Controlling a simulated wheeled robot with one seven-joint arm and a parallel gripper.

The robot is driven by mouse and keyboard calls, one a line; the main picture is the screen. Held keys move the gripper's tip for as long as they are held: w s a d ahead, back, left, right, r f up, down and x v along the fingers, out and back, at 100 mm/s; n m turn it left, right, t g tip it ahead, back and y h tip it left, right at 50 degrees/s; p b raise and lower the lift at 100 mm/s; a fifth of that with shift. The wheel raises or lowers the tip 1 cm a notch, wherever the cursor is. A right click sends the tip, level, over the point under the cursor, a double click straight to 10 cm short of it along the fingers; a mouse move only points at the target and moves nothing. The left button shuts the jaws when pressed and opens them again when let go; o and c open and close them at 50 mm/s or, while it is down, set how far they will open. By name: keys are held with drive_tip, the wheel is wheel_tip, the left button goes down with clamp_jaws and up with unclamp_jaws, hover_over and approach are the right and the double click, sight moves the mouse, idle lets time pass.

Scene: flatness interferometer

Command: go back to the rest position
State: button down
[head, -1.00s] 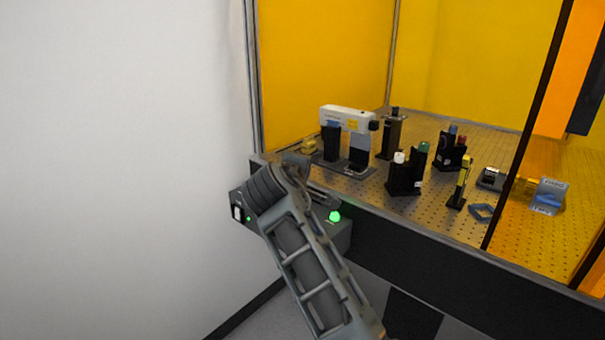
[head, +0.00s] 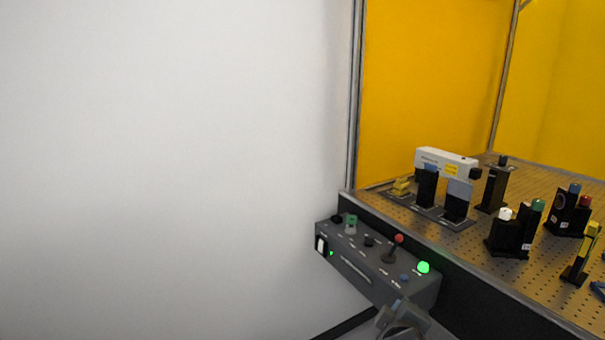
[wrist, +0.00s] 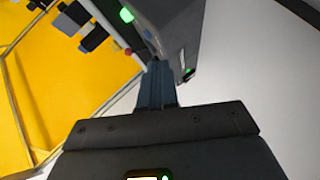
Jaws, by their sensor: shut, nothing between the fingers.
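My gripper (wrist: 157,68) shows in the wrist view with its two fingers together and nothing between them. In that view its tips point toward the grey control box (wrist: 172,25); I cannot tell the exact gap. In the head view, a grey part of my arm shows at the bottom edge, in front of the control box's (head: 362,268) lower right end. The fingers cannot be made out in that view.
The control box carries a red-knobbed lever (head: 397,241), a lit green button (head: 423,267) and a white rocker switch (head: 320,244). Right of it is the perforated optical table (head: 540,285) with several mounts, and an orange panel (head: 430,80) behind. A bare white wall (head: 170,150) fills the left.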

drive_tip(key=s+f+m+y, duration=0.2)
drive_tip(key=s+f, duration=0.2)
drive_tip(key=s, duration=1)
drive_tip(key=s+f+m+y, duration=0.15)
drive_tip(key=s+f, duration=0.25)
drive_tip(key=s, duration=1)
drive_tip(key=s+d+r+m+t, duration=0.1)
drive_tip(key=s+r+m, duration=0.2)
drive_tip(key=s+r, duration=0.4)
drive_tip(key=s+r+m+t, duration=0.1)
drive_tip(key=s+r+m, duration=0.2)
drive_tip(key=s+r, duration=0.4)
drive_tip(key=s+y, duration=0.1)
drive_tip(key=s, duration=0.5)
drive_tip(key=shift+s+d, duration=0.4)
drive_tip(key=c, duration=1.8)
unclamp_jaws()
